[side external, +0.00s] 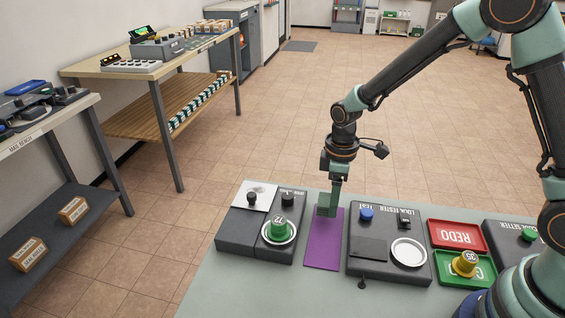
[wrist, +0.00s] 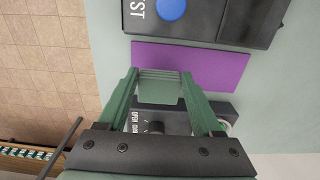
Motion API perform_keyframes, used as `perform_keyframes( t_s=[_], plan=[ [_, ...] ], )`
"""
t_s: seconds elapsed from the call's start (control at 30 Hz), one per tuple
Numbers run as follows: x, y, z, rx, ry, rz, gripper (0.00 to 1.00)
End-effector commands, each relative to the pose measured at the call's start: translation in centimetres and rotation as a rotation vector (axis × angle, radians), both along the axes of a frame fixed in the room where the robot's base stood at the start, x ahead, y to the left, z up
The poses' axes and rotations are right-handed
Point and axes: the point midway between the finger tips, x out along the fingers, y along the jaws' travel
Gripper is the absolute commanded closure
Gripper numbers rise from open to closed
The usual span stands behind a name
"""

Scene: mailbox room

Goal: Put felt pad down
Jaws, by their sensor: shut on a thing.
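My gripper (side external: 328,201) is shut on a small grey-green block-like piece, which I take to be the felt pad (wrist: 160,88). The pad sits between the two green fingertips in the wrist view, with a ridged edge on top. A flat purple mat (side external: 324,250) lies on the table, between two dark units. My gripper points down at the mat's far end. In the wrist view the pad overlaps the lower edge of the purple mat (wrist: 205,67). I cannot tell whether the pad touches the mat or hangs just above it.
The lock tester (side external: 378,270) with a blue button stands right.

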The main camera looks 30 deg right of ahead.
Motion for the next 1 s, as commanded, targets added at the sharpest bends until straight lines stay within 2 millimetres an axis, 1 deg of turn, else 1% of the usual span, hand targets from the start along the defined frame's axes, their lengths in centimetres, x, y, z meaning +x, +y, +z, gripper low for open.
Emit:
perform_keyframes(
  t_s=[0.03, 0.1, 0.2, 0.47, 0.6, 0.63, 0.67, 0.7, 1.0],
  plan=[
    [-0.1, 0.0, -0.9, -0.001, 0.005, 0.0, 0.78],
    [-0.1, 0.0, -1.8, 0.0, 0.004, 0.0, 0.78],
    [0.0, 0.0, -2.4, 0.0, 0.001, 0.0, 0.78],
    [0.0, 0.0, -2.5, 0.0, 0.0, 0.0, 0.78],
    [0.0, 0.0, -2.9, 0.0, 0.001, 0.0, 0.78],
    [0.0, 0.0, -2.8, 0.0, 0.0, 0.0, 0.22],
    [0.0, 0.0, -2.8, 0.0, 0.0, 0.0, 0.1],
    [0.0, 0.0, -2.8, 0.0, 0.0, 0.0, 0.03],
    [0.0, 0.0, -2.7, 0.0, 0.0, 0.0, 0.03]
  ],
)
